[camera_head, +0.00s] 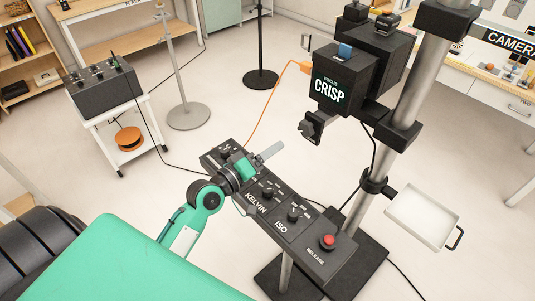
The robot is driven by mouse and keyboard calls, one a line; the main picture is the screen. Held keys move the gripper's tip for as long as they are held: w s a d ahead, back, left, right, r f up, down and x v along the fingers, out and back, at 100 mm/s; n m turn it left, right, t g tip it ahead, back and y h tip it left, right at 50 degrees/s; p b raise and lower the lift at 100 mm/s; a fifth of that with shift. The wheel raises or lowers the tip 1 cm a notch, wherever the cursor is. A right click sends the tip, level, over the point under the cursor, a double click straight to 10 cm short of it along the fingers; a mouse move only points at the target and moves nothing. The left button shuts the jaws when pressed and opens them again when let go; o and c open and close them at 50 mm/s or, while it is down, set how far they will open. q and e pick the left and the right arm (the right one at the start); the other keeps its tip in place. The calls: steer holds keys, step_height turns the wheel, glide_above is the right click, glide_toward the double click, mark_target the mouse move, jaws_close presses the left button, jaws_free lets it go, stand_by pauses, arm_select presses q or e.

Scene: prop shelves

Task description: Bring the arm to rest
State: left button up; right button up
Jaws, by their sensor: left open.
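My left arm (203,200), green and black, reaches in from the lower left. My left gripper (262,158) is over the far left part of a long black control panel (318,258). Its pale grey finger points to the upper right, and I see nothing held in it. It is open. The gripper and wrist hide part of the panel's left end, and I cannot tell whether they touch it. My right gripper is not in view.
The panel has several knobs and a red button (327,241). A black camera box (340,78) marked CRISP hangs on a grey column (418,85), with a pale tray (422,216) at right. A cart (125,138) stands at left. Cables cross the open floor.

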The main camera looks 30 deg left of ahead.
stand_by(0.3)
arm_select(q)
steer(key=s+d+f+m+g+y, duration=0.1)
steer(key=s+d+f+m+g, duration=0.15)
steer(key=s+f+g, duration=0.2)
steer(key=s+d+f+m+g, duration=0.2)
steer(key=s+f+m+g, duration=0.15)
steer(key=s+f, duration=0.2)
steer(key=s+a+f+m+g+y, duration=0.1)
steer(key=s+f+m+g+y, duration=0.15)
steer(key=s, duration=0.45)
steer(key=s+a+f+m+g+y, duration=0.1)
steer(key=s+a+f+g+y, duration=0.15)
steer(key=s, duration=0.45)
step_height(320, 180, down, 31)
steer(key=g, duration=0.2)
steer(key=s+a+f+g, duration=0.1)
steer(key=s+a+f, duration=0.1)
steer(key=s+f, duration=1.8)
steer(key=shift+a+f, duration=0.3)
steer(key=shift+a, duration=0.05)
steer(key=shift+m, duration=0.25)
